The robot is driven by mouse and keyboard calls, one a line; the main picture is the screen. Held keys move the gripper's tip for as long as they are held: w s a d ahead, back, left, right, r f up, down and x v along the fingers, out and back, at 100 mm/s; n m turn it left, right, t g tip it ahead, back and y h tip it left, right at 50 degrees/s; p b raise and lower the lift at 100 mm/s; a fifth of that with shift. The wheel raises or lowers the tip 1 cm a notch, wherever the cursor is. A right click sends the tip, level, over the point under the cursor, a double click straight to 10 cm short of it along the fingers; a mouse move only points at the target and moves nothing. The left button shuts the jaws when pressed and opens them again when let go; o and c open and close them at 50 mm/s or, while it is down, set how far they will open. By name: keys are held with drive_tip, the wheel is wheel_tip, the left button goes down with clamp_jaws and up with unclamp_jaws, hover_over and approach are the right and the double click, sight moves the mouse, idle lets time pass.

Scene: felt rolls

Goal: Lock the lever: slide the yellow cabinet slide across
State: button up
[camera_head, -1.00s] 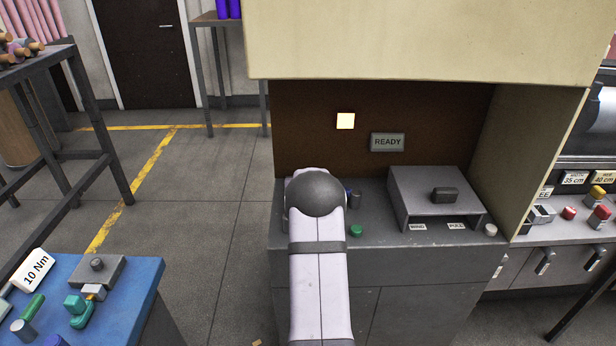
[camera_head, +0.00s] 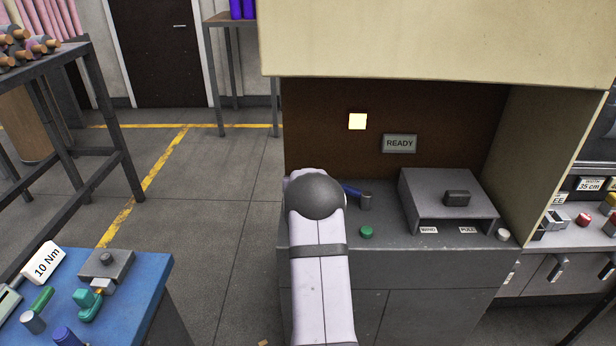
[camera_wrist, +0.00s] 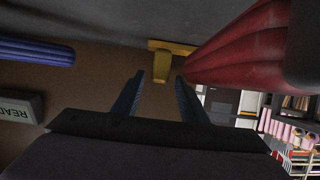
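The yellow slide (camera_wrist: 162,62) shows at the top middle of the wrist view as a flat yellow bar with a tab sticking out toward me. My gripper (camera_wrist: 159,78) is open, its two dark fingers pointing at the slide. The tab appears between the fingertips; I cannot tell whether they touch it. In the head view my arm hides the gripper and the slide. A blue lever (camera_head: 351,190) shows beside my arm on the grey cabinet (camera_head: 385,260). A blue ribbed handle (camera_wrist: 38,50) also shows in the wrist view.
A large red ribbed part (camera_wrist: 240,45) lies close to the right finger in the wrist view. On the cabinet are a green button (camera_head: 366,231), a grey box (camera_head: 448,200) and a READY sign (camera_head: 399,143). A lit square (camera_head: 357,121) glows behind.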

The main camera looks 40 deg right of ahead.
drive_tip(key=shift+b+v, duration=1.1)
drive_tip(key=shift+v, duration=2.55)
drive_tip(key=a, duration=0.2)
drive_tip(key=w+a+n+y+p, duration=0.1)
drive_tip(key=a, duration=0.1)
drive_tip(key=w+a+y+p, duration=0.1)
drive_tip(key=a, duration=0.2)
drive_tip(key=shift+w+r, duration=0.2)
drive_tip(key=shift+r, duration=0.05)
drive_tip(key=s+a+f+n+g+y, duration=0.1)
drive_tip(key=s+a+f+n+y, duration=0.15)
drive_tip(key=a, duration=0.75)
drive_tip(key=s+a+f+n+g+y, duration=0.1)
drive_tip(key=s+a+f+g+y, duration=0.15)
drive_tip(key=a, duration=0.75)
drive_tip(key=s+a+n+g+y, duration=0.1)
drive_tip(key=s+a+g, duration=0.1)
drive_tip(key=s+a, duration=0.3)
drive_tip(key=s+a+f+n+g+p, duration=0.1)
drive_tip(key=s+a, duration=0.4)
drive_tip(key=s, duration=0.6)
drive_tip(key=s+a+n+g+y, duration=0.1)
drive_tip(key=s+a+n+g, duration=0.1)
drive_tip(key=s+a, duration=0.3)
drive_tip(key=s+g, duration=0.1)
drive_tip(key=s, duration=0.2)
drive_tip(key=shift+f+y+p, duration=0.2)
drive_tip(key=shift+y+p, duration=0.1)
drive_tip(key=shift+p, duration=0.05)
